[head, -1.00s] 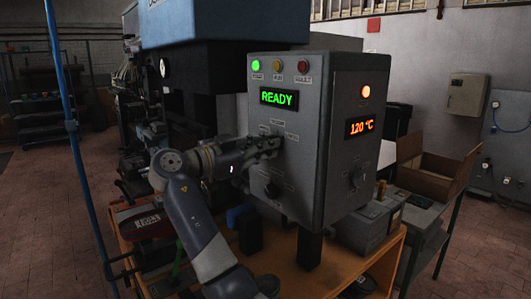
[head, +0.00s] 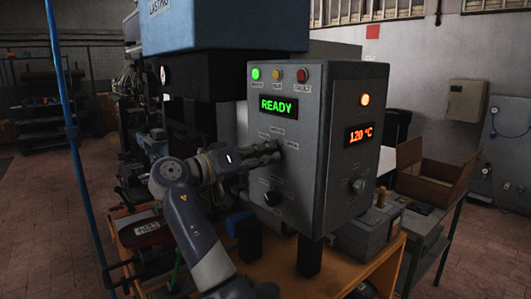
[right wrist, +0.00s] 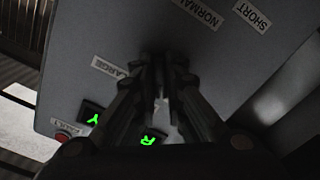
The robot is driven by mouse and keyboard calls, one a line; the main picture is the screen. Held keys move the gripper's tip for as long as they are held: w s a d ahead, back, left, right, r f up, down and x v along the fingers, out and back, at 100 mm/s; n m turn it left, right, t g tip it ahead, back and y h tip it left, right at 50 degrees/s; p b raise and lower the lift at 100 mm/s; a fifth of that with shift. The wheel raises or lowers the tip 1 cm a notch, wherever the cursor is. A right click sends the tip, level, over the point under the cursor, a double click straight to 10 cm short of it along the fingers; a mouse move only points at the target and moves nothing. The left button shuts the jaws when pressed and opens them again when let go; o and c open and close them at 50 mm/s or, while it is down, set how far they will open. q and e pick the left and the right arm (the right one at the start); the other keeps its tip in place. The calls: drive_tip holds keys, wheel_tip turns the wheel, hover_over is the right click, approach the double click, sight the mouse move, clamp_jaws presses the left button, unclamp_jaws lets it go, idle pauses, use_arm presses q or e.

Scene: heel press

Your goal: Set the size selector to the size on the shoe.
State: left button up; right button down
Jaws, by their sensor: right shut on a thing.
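The size selector is the upper dial on the front of the grey control box (head: 304,215), below the green READY display. My right gripper (head: 277,152) is shut at this dial, and its fingers hide the knob. In the right wrist view the dark fingers (right wrist: 163,72) meet at the panel, with the LARGE label (right wrist: 110,67) beside them. The knob's pointer is hidden, so its setting cannot be told. A dark red shoe-like thing (head: 133,239) with a white tag (head: 147,229) lies at the left of the orange bench; its lettering is too small to read.
A lower front knob (head: 272,198) has NORMAL (right wrist: 201,13) and SHORT (right wrist: 252,16) labels near it. Another knob (head: 358,187) is on the box's right side, below the 120 °C display (head: 360,134). A blue post (head: 76,150) stands left. An open cardboard box (head: 437,172) is at right.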

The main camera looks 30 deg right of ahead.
drive_tip(key=shift+r+n+p, duration=0.15)
drive_tip(key=shift+n+p, duration=0.15)
drive_tip(key=shift+n, duration=0.7)
drive_tip(key=c, duration=1.7)
unclamp_jaws()
drive_tip(key=shift+o, duration=0.2)
drive_tip(key=shift+a, duration=0.1)
drive_tip(key=a, duration=1.2)
drive_tip(key=shift+s, duration=0.45)
drive_tip(key=shift+d, duration=0.1)
